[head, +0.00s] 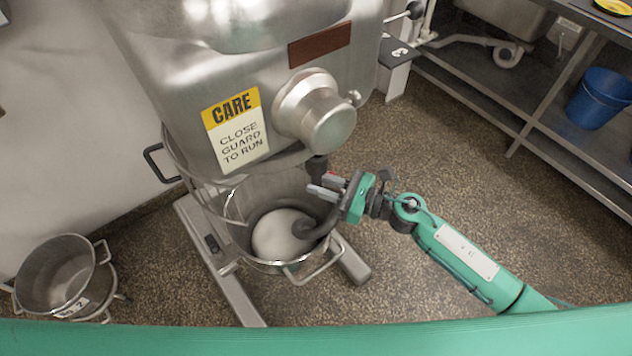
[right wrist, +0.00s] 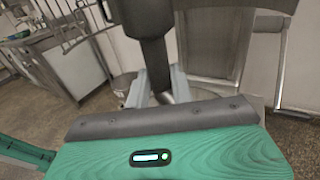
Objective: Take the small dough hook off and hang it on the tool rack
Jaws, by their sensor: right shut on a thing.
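The planetary mixer (head: 230,60) stands at the centre of the head view, its bowl (head: 235,210) below with a pale mass of dough (head: 280,235) inside. The dark, curved dough hook (head: 318,228) reaches down into the bowl. A dark drive shaft (head: 317,166) comes down from the mixer head just above my gripper. My right gripper (head: 326,189) is shut on the hook near its upper end, over the bowl's right rim. The joint between hook and shaft is hidden. I cannot make out the tool rack.
A spare bowl (head: 62,275) stands on the floor at lower left. A metal shelf unit (head: 480,90) with a blue bucket (head: 600,97) is at upper right. The bowl's handle (head: 310,272) juts out in front. The floor right of the mixer is clear.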

